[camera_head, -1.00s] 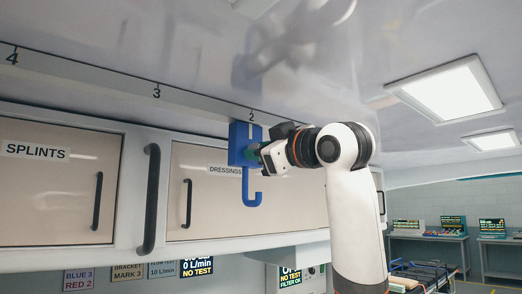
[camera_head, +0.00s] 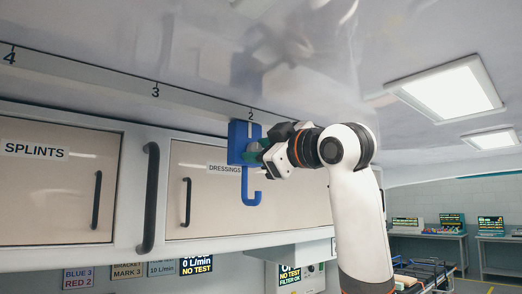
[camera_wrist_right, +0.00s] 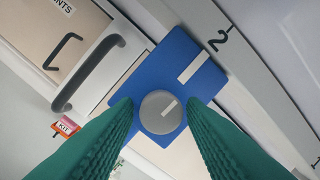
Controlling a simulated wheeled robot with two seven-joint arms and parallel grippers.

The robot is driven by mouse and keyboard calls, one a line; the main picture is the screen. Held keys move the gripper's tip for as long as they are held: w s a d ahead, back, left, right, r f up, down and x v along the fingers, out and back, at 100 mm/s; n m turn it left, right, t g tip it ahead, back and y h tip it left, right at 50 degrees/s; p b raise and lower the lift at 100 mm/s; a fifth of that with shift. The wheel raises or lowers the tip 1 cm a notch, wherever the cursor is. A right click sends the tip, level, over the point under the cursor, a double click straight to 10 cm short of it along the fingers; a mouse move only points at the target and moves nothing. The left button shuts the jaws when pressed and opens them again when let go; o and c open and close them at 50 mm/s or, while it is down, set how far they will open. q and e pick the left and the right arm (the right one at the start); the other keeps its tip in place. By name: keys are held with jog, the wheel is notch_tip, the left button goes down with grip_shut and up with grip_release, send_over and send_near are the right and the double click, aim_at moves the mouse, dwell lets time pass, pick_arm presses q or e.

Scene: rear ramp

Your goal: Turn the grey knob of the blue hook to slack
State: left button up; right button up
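The blue hook (camera_head: 241,142) hangs on the overhead rail at mark 2, its curved lower end pointing down. Its round grey knob (camera_wrist_right: 161,112) shows in the right wrist view, with a light pointer line slanting to the upper right. A pale bar is marked on the blue plate above it. My right gripper (camera_head: 258,152) is in front of the hook. In the right wrist view its green fingers (camera_wrist_right: 160,110) stand apart on either side of the knob, with no clear grip on it. In the head view the gripper hides the knob. My left gripper is in neither view.
The numbered rail (camera_head: 100,75) runs along the ceiling edge. Below it are the splints cabinet (camera_head: 55,185) and dressings cabinet (camera_head: 210,195), with dark protruding handles (camera_head: 149,197). Workbenches (camera_head: 430,238) stand far right.

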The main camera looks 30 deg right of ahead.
jog(key=shift+o, duration=0.9)
jog(key=shift+s+f, duration=0.1)
jog(key=shift+s, duration=0.1)
jog(key=s+d+f+b, duration=0.1)
jog(key=s+b, duration=0.4)
jog(key=s, duration=0.6)
jog(key=shift+s+f, duration=0.2)
jog(key=shift+f, duration=0.05)
